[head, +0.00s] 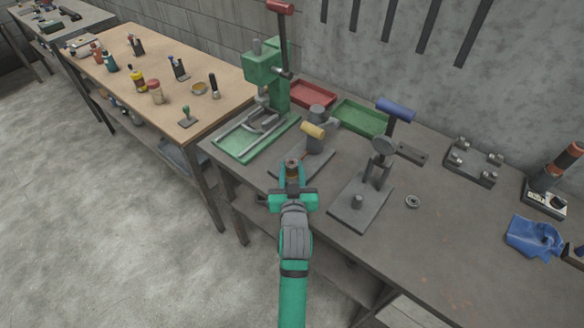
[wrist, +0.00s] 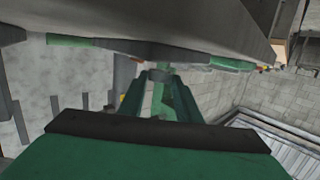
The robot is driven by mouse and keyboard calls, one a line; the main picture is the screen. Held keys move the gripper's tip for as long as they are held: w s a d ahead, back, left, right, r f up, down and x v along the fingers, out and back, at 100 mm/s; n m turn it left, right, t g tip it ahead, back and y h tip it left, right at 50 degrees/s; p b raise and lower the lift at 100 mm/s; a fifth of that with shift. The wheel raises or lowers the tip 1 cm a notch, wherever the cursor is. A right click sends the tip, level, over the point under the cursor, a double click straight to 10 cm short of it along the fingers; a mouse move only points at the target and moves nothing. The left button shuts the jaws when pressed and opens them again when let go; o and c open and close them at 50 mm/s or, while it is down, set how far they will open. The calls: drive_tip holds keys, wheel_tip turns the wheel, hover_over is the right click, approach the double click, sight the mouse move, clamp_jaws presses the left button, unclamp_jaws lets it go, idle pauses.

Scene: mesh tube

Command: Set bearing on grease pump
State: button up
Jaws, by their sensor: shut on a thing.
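My gripper (head: 292,172) reaches over the bench's front edge, in front of the yellow-handled press. It is shut on a small round thing, seemingly the bearing; in the wrist view a dark grey ring (wrist: 158,75) sits between the fingertips of my gripper (wrist: 160,92). The yellow-handled press (head: 314,153), with a grey cylinder and flat base, seems to be the grease pump, though I cannot be sure. My gripper partly hides its front. Whether the held ring touches the base cannot be told.
A blue-handled press (head: 362,202) stands to the right, with a loose grey ring (head: 412,201) beside it. A green arbor press (head: 262,115) stands behind left. Red (head: 312,93) and green (head: 360,118) trays lie at the back. The front right bench is clear up to a blue cloth (head: 533,238).

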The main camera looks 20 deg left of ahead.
drive_tip(key=shift+w, duration=0.1)
idle(0.3)
drive_tip(key=shift+d, duration=0.15)
drive_tip(key=shift+s, duration=0.4)
drive_tip(key=shift+w, duration=0.35)
idle(0.6)
drive_tip(key=shift+s+a+f, duration=0.15)
drive_tip(key=shift+a, duration=0.1)
drive_tip(key=shift+d+f, duration=0.15)
drive_tip(key=shift+f, duration=0.15)
idle(0.5)
